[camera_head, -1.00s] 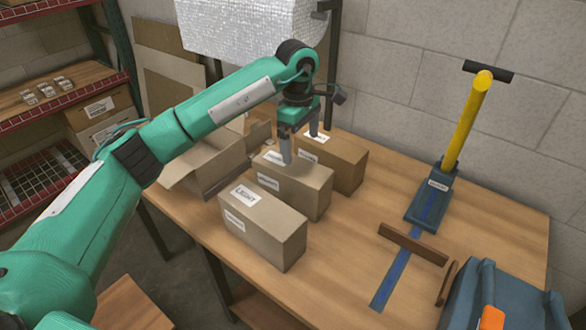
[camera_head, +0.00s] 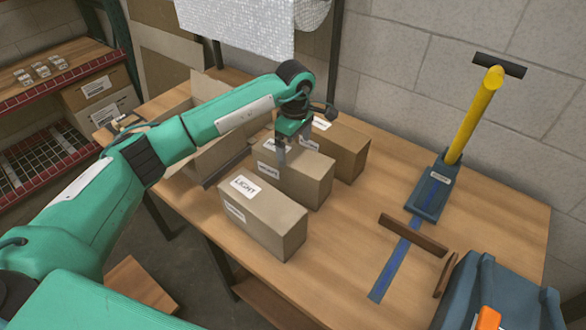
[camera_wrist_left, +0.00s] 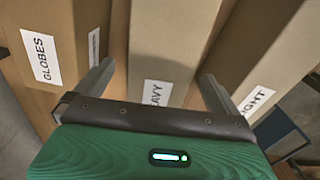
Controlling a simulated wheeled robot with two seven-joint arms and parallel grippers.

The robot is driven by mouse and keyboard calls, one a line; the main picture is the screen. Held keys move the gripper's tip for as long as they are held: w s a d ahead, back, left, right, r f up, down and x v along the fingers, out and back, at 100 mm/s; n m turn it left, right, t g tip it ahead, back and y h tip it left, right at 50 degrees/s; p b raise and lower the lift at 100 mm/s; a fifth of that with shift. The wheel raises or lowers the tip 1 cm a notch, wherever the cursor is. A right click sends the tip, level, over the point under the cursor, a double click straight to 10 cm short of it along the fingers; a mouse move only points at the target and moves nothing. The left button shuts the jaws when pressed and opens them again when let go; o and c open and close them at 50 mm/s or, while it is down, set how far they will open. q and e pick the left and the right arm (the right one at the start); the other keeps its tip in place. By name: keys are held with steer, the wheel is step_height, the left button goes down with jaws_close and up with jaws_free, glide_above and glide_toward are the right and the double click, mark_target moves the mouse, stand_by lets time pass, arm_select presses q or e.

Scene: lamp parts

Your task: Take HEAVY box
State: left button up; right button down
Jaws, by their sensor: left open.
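The HEAVY box (camera_head: 311,184) is a brown carton, the middle one of three in a row on the table. In the left wrist view the HEAVY box (camera_wrist_left: 170,45) lies between my fingers, its label partly hidden by the gripper. My left gripper (camera_head: 292,150) is open at the top of this box, one finger towards each neighbouring box; it also shows in the left wrist view (camera_wrist_left: 157,72). I cannot tell whether the fingers touch the carton. The LIGHT box (camera_head: 262,215) stands in front, and the GLOBES box (camera_head: 348,150) behind. My right gripper is out of view.
An open carton (camera_head: 222,162) stands at the left, behind my left arm. On the right are a blue tool with a yellow handle (camera_head: 472,115), a brown wooden bar (camera_head: 413,235) and a blue case (camera_head: 490,285). The table between the boxes and the tool is clear.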

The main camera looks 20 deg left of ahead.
mark_target(293, 153)
arm_select(q)
steer(key=f, duration=0.1)
steer(key=f+p, duration=0.1)
steer(key=f, duration=0.1)
steer(key=shift+a+f, duration=0.15)
steer(key=shift+a, duration=0.1)
steer(key=shift+f, duration=0.35)
steer(key=shift+c, duration=0.2)
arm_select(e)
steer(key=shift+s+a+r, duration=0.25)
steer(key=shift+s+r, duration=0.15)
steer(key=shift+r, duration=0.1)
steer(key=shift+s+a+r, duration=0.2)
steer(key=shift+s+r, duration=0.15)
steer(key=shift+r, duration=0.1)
arm_select(q)
steer(key=c, duration=1.8)
steer(key=shift+r, duration=0.15)
steer(key=shift+c, duration=0.6)
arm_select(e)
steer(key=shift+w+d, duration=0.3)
arm_select(q)
steer(key=shift+w+r, duration=0.1)
